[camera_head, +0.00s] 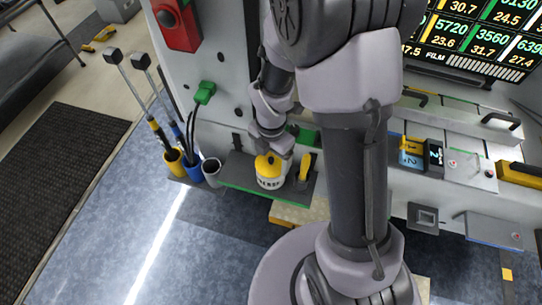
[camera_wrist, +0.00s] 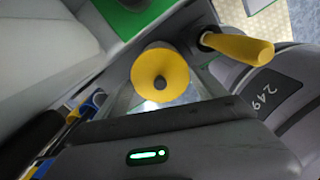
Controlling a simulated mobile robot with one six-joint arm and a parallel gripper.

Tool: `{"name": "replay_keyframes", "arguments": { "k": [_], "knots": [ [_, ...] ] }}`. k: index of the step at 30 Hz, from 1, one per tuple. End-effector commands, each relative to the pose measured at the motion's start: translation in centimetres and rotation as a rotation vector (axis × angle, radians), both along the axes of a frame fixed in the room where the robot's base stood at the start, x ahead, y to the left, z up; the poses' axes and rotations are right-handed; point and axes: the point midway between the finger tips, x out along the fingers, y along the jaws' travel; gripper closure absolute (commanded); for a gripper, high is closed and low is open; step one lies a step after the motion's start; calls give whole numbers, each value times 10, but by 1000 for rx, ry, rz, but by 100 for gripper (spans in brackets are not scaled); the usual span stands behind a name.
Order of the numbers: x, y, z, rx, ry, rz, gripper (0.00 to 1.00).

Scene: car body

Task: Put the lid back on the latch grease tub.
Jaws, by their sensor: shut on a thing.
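The latch grease tub (camera_head: 269,182) is white with dark lettering and stands upright on the dark shelf with green edging in the head view. The yellow lid (camera_head: 267,162) is at the tub's top. Whether it is fully seated, I cannot tell. In the wrist view the lid (camera_wrist: 161,66) is a yellow disc with a dark knob at its centre, and it hides most of the tub. My gripper (camera_head: 272,153) is above the tub, its fingers reaching down to the lid. It is shut on the lid; the exact finger contact is partly hidden.
A yellow handle (camera_head: 305,166) stands upright close right of the tub; the wrist view shows it too (camera_wrist: 238,47). Left of the shelf are a yellow cup (camera_head: 174,163), a blue cup (camera_head: 193,172) and a grey cup (camera_head: 211,169). The wall panel is close behind.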

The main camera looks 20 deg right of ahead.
Motion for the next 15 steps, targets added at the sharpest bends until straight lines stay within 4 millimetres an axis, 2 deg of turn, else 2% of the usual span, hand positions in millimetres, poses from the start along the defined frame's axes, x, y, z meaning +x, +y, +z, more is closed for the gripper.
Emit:
{"name": "replay_keyframes", "arguments": {
  "k": [10,11,13,15],
  "knots": [
    [0,0,0,0,0,0,57],
    [0,0,0,0,0,0,13],
    [0,0,0,0,0,0,0],
    [0,0,0,0,0,0,0]
  ]
}}
